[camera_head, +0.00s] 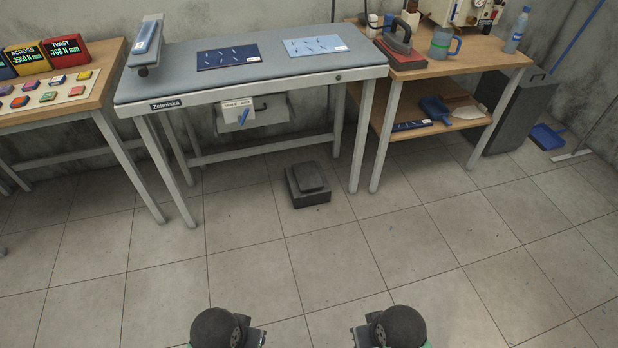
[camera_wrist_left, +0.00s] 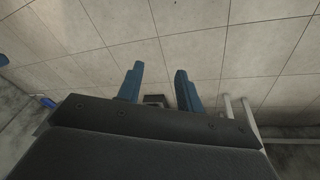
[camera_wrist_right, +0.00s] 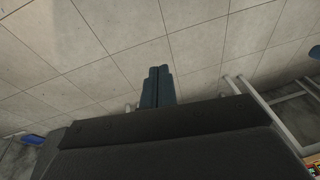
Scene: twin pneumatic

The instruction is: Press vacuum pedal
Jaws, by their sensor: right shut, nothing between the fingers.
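The vacuum pedal (camera_head: 308,184) is a dark grey box with a raised top plate. It sits on the tiled floor below the front edge of the padded grey ironing table (camera_head: 350,62). In the left wrist view, a dark block that looks like the pedal (camera_wrist_left: 154,99) shows between the fingers, some way off. My left gripper (camera_wrist_left: 158,78) is open and empty, its two blue fingers apart. My right gripper (camera_wrist_right: 158,72) is shut with its fingers together and nothing between them. In the head view only my arm parts show at the bottom edge, well short of the pedal.
A wooden bench with coloured display boxes (camera_head: 66,52) stands at the left. A wooden shelf table (camera_head: 460,60) with an iron (camera_head: 396,40) and a mug (camera_head: 443,44) stands at the right. A dark bin (camera_head: 520,115) is beyond it. The floor before the pedal is clear.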

